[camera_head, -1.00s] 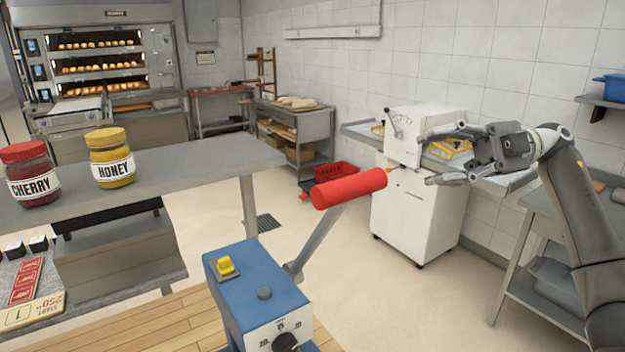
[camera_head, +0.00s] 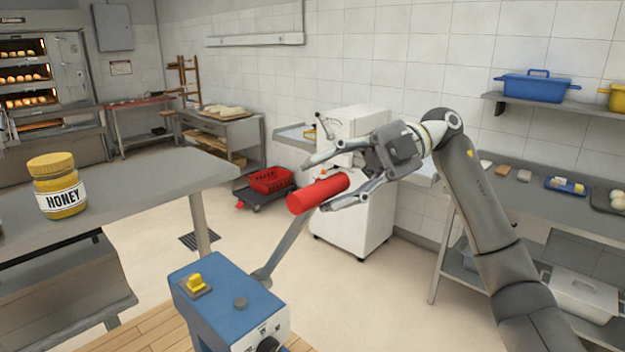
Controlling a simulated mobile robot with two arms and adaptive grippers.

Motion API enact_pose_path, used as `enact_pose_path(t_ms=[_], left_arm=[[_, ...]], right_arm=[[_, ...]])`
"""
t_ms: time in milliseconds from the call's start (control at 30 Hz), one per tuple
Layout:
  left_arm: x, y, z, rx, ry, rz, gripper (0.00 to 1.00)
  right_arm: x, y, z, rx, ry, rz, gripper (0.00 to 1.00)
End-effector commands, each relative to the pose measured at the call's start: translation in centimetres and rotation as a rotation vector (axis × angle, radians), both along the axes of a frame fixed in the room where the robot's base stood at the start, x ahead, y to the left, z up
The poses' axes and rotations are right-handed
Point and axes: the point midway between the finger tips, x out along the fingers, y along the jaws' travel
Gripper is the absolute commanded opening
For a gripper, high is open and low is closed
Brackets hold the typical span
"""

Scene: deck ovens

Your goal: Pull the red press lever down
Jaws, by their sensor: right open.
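The red press lever handle (camera_head: 316,194) is a red cylinder on a grey metal arm (camera_head: 285,247). The arm rises at a slant from the side of a blue press box (camera_head: 228,308) with a yellow button and a dark knob. My right gripper (camera_head: 318,184) is open, its fingers on either side of the red handle, one above and one below its right part. I cannot tell whether the fingers touch it. The handle stands raised above the box. My left gripper is not in view.
A honey jar (camera_head: 58,186) stands on the grey counter (camera_head: 150,172) at left. A white machine (camera_head: 362,215) stands behind the handle. A steel table (camera_head: 530,205) with small items is at right, below a shelf with a blue pot (camera_head: 538,86).

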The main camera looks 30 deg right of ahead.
Motion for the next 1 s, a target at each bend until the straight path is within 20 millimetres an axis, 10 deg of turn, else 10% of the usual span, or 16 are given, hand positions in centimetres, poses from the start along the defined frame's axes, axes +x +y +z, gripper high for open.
enact_pose_path(t_ms=[567, 1000], left_arm=[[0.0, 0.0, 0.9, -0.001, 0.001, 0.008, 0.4], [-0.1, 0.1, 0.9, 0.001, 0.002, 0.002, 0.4]], right_arm=[[0.0, 2.9, -0.6, 0.001, -0.001, 0.001, 0.48], [0.0, 2.8, -0.3, 0.007, -0.007, -0.003, 0.0]])
